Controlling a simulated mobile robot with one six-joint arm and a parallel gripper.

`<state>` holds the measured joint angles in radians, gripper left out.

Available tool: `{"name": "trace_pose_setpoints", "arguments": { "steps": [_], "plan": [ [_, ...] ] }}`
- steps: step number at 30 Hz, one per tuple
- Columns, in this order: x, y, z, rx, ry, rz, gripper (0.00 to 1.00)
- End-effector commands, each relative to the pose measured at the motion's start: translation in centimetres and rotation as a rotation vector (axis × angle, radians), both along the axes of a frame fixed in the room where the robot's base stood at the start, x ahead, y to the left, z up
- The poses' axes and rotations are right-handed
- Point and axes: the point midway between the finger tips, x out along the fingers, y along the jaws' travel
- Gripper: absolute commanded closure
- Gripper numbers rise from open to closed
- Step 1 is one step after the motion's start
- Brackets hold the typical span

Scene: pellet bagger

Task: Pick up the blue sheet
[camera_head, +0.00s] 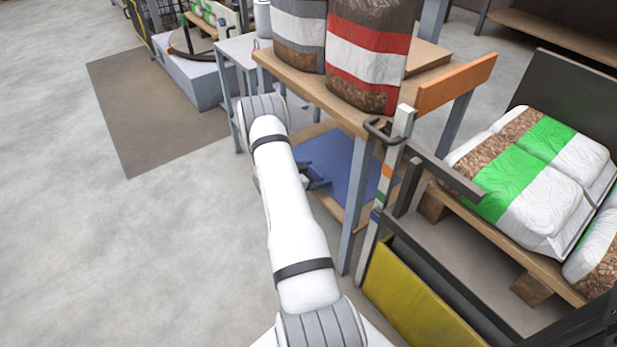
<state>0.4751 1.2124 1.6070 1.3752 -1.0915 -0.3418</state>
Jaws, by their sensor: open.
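The blue sheet (346,172) lies flat on the lower wooden shelf of a workbench, under the tabletop. A bench leg and my arm hide parts of its edges. My gripper (322,183) is dark and open, at the left edge of the sheet, partly hidden behind my white arm. It reaches in under the tabletop from the left. I cannot tell whether its fingers touch the sheet or hover over it.
The wooden tabletop (300,82) carries two large pellet bags (368,50) above the shelf. Grey bench legs (355,205) stand close to my arm. A pallet with green-and-white bags (535,165) and a yellow panel (415,295) are at right. Floor at left is clear.

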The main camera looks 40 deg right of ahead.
Motion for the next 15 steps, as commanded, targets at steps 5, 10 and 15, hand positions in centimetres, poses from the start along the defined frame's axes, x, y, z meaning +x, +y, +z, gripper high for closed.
{"name": "trace_pose_setpoints", "arguments": {
  "steps": [5, 10, 15],
  "plan": [
    [-0.04, -0.32, -0.13, 0.000, 0.001, 0.000, 0.02],
    [-0.03, -0.29, -0.12, 0.000, 0.001, 0.001, 0.02],
    [-0.01, -0.26, -0.11, 0.000, 0.001, 0.001, 0.16]
  ]
}}
